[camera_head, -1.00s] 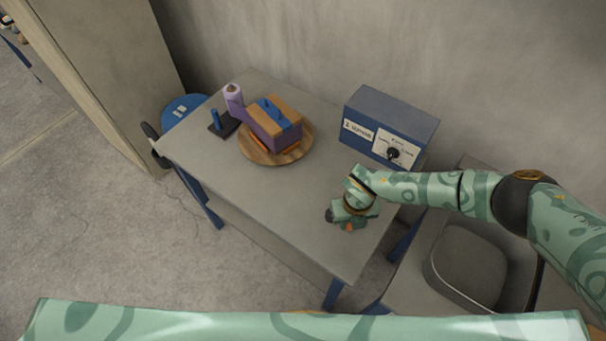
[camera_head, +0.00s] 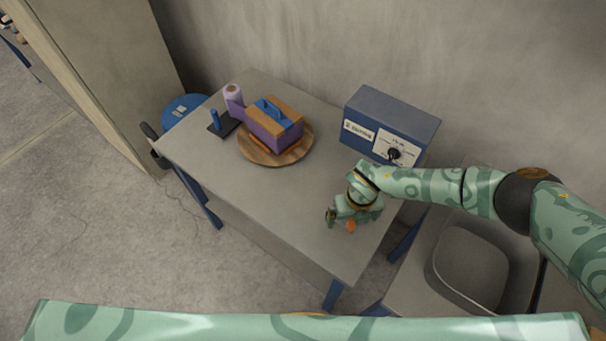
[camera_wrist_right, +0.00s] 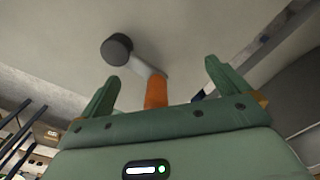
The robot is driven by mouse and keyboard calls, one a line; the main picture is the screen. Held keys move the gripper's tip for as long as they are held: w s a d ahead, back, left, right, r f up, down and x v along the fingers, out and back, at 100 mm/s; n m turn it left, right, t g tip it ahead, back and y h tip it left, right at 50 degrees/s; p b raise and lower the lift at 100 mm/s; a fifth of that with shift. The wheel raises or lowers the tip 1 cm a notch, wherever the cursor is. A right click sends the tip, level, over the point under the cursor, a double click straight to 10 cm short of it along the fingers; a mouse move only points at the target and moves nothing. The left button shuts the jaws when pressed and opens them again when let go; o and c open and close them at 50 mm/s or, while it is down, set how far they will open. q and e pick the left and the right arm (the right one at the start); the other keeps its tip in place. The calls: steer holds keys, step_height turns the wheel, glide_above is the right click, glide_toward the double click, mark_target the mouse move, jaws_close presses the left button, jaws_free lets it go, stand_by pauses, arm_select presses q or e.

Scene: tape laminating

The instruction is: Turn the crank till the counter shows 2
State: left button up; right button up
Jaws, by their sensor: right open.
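The crank shows in the right wrist view as a dark round end (camera_wrist_right: 117,49), a pale grey arm and an orange grip (camera_wrist_right: 156,92). The orange grip lies between the two spread fingers of my right gripper (camera_wrist_right: 168,90), with a gap on each side. In the head view my right gripper (camera_head: 343,216) is low over the table's right part, and the orange grip (camera_head: 351,226) shows just beside it. The blue box (camera_head: 395,107) at the back right has a white label and a panel with a black knob (camera_head: 394,153). I cannot read a counter number. My left gripper is out of view.
A round wooden board (camera_head: 258,156) carries a purple and orange block (camera_head: 270,130) with a blue handle. A lilac cylinder (camera_head: 233,97) and a dark stand with a blue peg (camera_head: 215,118) are left of it. The table's front middle (camera_head: 270,210) is clear.

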step_height(320, 180, up, 10)
steer(key=p, duration=0.9)
